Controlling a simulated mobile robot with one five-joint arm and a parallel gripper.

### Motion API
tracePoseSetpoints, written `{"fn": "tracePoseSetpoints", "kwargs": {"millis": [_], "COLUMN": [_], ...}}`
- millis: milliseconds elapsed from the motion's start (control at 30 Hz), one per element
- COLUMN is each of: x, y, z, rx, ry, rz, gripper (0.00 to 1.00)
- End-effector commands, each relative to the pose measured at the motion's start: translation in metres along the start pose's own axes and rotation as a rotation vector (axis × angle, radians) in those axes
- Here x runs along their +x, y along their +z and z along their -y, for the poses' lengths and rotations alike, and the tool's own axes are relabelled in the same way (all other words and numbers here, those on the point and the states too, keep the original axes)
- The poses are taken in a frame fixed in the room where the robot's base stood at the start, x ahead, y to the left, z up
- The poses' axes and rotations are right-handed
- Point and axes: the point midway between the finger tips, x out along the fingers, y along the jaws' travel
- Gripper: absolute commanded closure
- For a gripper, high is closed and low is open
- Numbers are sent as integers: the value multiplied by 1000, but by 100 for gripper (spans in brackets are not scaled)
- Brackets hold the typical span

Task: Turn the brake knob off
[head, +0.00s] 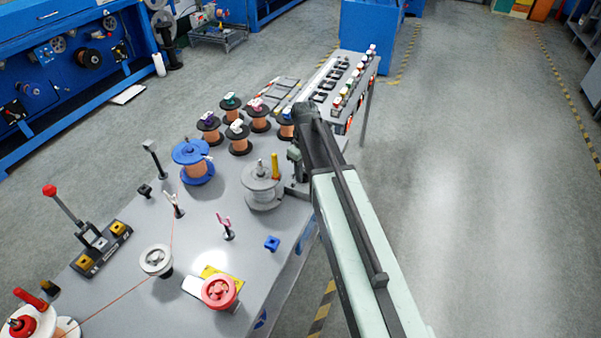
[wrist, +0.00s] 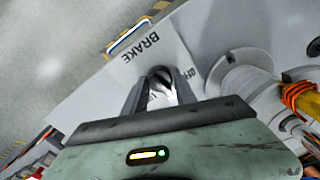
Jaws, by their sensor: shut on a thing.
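The brake knob (wrist: 161,78) shows in the wrist view as a dark round part between my fingertips, on a pale plate (wrist: 118,66) lettered BRAKE. My gripper (wrist: 163,84) is shut on the knob, and its fingers hide much of it. A second, partly covered BRAKE label lies to the right of the fingers. In the head view my gripper (head: 297,165) is at the right edge of the table, just right of the grey spool. The knob itself is hidden there behind my arm.
A grey spool (head: 262,190) stands close left of my gripper, with a yellow post (head: 275,166) by it. Several copper spools (head: 238,142) stand behind. A control panel (head: 335,82) is at the far end. Floor to the right is clear.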

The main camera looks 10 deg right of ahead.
Motion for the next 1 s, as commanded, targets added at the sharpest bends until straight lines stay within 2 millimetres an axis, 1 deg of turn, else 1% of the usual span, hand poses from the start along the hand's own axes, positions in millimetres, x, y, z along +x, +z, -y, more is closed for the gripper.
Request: {"fn": "tracePoseSetpoints", "kwargs": {"millis": [33, 300, 600, 800, 1000], "x": [0, 0, 0, 0, 0], "y": [-3, -3, -2, -3, -3], "z": [-1, -1, -1, -1, -1], "rx": [-44, -299, -552, -673, -747], "ry": [3, 4, 5, 5, 6], "rz": [-7, -7, -6, -6, -6], "gripper": [100, 100, 100, 100, 100]}}
